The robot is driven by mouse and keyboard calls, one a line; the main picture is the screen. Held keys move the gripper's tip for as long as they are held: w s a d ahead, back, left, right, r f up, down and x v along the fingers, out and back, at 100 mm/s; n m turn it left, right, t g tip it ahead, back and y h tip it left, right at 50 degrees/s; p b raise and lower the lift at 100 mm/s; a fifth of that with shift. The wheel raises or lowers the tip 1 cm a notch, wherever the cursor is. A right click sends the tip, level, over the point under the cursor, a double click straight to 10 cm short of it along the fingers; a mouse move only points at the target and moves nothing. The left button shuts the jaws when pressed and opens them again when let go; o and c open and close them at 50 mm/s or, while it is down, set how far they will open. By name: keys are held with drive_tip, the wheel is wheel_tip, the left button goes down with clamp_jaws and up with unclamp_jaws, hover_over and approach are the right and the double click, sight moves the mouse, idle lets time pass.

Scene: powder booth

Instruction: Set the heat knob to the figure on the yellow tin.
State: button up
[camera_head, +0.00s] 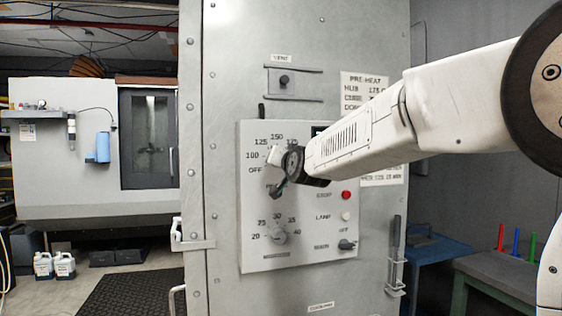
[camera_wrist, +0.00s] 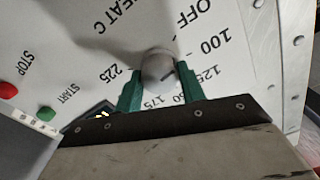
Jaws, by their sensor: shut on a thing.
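The heat knob (camera_wrist: 158,65) is a round grey knob on the white control panel (camera_head: 256,215). In the wrist view its dial reads OFF, 100, 125, 150, 175 and 225 around it; 200 is hidden. A short dark mark on the knob points roughly between 125 and 150, but I cannot read it exactly. My gripper (camera_wrist: 160,74) has its green fingers on both sides of the knob and is shut on it. In the head view my gripper (camera_head: 277,174) hides the knob and part of the dial. I cannot make out a yellow tin in either view.
A second knob (camera_head: 278,237), with a scale from 20 to 40, is lower on the panel. A red stop button (camera_head: 346,195) and a dark switch (camera_head: 347,244) are to its right. A pre-heat notice (camera_head: 360,88) is partly behind my arm. A vent slider (camera_head: 284,80) is above.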

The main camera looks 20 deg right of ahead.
drive_tip(key=shift+f+m, duration=0.1)
drive_tip(key=shift+m, duration=9.5)
drive_tip(key=o, duration=1)
drive_tip(key=shift+c, duration=0.2)
